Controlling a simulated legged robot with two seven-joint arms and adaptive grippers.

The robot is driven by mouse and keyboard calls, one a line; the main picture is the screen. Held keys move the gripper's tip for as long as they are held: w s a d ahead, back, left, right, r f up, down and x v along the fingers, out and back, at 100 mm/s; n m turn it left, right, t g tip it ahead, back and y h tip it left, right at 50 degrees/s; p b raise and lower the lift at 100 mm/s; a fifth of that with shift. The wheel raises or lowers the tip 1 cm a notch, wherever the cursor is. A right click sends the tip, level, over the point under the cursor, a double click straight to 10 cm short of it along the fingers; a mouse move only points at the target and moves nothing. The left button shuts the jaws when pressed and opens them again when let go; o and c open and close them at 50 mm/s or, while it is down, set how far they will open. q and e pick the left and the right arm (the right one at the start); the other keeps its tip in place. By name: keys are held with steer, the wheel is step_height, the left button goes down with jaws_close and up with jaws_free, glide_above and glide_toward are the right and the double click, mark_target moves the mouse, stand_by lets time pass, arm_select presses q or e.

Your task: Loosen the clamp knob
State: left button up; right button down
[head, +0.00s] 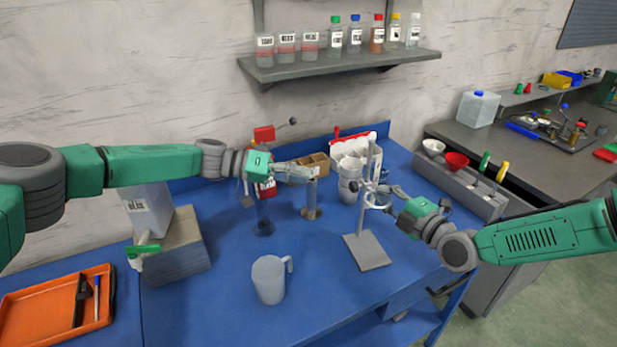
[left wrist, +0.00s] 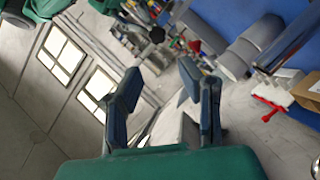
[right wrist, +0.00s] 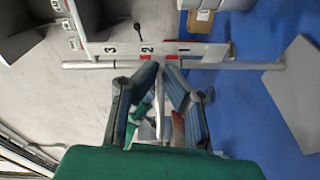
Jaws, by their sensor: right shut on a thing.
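The clamp stand has a grey base plate (head: 368,251) and an upright rod (head: 362,215). It stands on the blue bench, and a pale ring (head: 377,199) sits partway up. The rod also crosses the right wrist view (right wrist: 245,66). My right gripper (head: 385,189) reaches the clamp from the right. Its fingertips (right wrist: 160,64) close together at the rod, shut on the clamp knob, which the fingers mostly hide. My left gripper (head: 301,172) is beside the top of a clear cylinder (head: 312,195). In the left wrist view its fingers (left wrist: 160,80) stand apart with nothing between them.
A pitcher (head: 269,279) stands at the bench front. A dark-based cylinder (head: 263,222) and stacked white cups (head: 348,180) are near the stand. An orange tray (head: 40,318) lies far left. A shelf of bottles (head: 340,64) hangs above. Open blue bench lies between pitcher and stand.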

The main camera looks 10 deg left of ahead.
mark_target(351, 187)
arm_select(q)
steer(key=s+d+n+t+h, duration=0.1)
steer(key=s+d+n+h, duration=0.25)
steer(key=n, duration=1.05)
step_height(351, 187, down, 3)
steer(key=a+n+t+y, duration=0.2)
steer(key=n+t, duration=0.2)
steer(key=n, duration=1)
steer(key=shift+n+t, duration=0.3)
steer(key=x, duration=1.1)
steer(key=shift+d, duration=0.25)
jaws_close()
